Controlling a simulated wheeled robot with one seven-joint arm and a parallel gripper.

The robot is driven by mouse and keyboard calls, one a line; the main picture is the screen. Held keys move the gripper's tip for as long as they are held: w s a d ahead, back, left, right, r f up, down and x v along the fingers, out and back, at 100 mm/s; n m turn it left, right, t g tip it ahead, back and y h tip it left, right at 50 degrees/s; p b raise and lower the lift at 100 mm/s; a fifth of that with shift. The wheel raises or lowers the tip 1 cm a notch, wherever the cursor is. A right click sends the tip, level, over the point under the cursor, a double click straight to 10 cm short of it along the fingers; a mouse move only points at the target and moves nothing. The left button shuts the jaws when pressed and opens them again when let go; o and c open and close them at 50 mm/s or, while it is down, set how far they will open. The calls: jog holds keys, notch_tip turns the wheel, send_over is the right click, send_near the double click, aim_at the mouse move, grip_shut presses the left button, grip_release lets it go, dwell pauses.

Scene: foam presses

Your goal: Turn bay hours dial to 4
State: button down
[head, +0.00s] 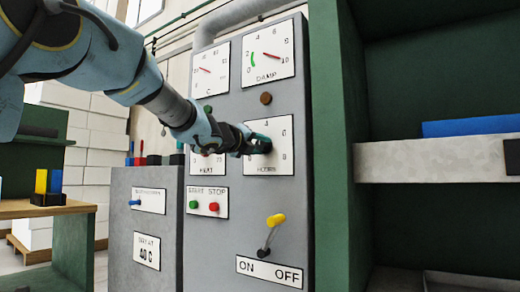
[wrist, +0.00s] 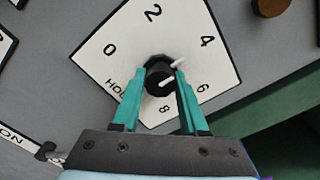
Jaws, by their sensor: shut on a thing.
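The HOURS dial plate (head: 283,168) is white and sits on the grey panel, right of the HEAT dial. In the wrist view the plate (wrist: 125,70) is tilted, with 0, 2, 4, 6 and 8 around a black knob (wrist: 157,76). White marks on and beside the knob slant up and right, roughly towards the 4. The exact reading is hard to tell because the fingers partly cover it. My gripper (wrist: 162,72) has its teal fingers shut on the knob, one each side. In the head view my gripper (head: 258,144) hides the knob.
Below are green START (head: 193,204) and red STOP (head: 214,206) buttons and a yellow-tipped ON/OFF lever (head: 276,220). A brown round knob (head: 266,98) sits just above the plate. A green cabinet wall (head: 340,150) stands close on the right.

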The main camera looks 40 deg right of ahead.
dwell(0.3)
jog(key=shift+c, duration=2.2)
grip_release()
jog(key=v, duration=1.1)
jog(key=shift+b, duration=0.3)
